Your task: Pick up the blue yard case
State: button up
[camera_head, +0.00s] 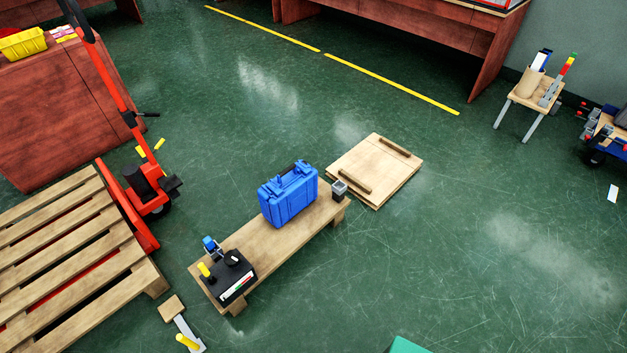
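The blue yard case (288,197) stands upright on a low wooden bench (268,240), with its handle on top. It sits toward the bench's far right end. My gripper does not show in the head view, so I cannot see whether it is open or shut.
A black control box (232,277) is on the bench's near end and a small grey cup (339,189) at its far end. A wooden board (374,170) lies behind. A pallet (65,265) and red pallet jack (145,195) stand left. The floor to the right (470,240) is mostly clear.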

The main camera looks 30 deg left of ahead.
aim_at(293, 189)
jog(key=u, duration=0.3)
jog(key=i, duration=1.1)
jog(key=u, duration=1.15)
jog(key=i, duration=0.6)
jog(key=u, duration=0.4)
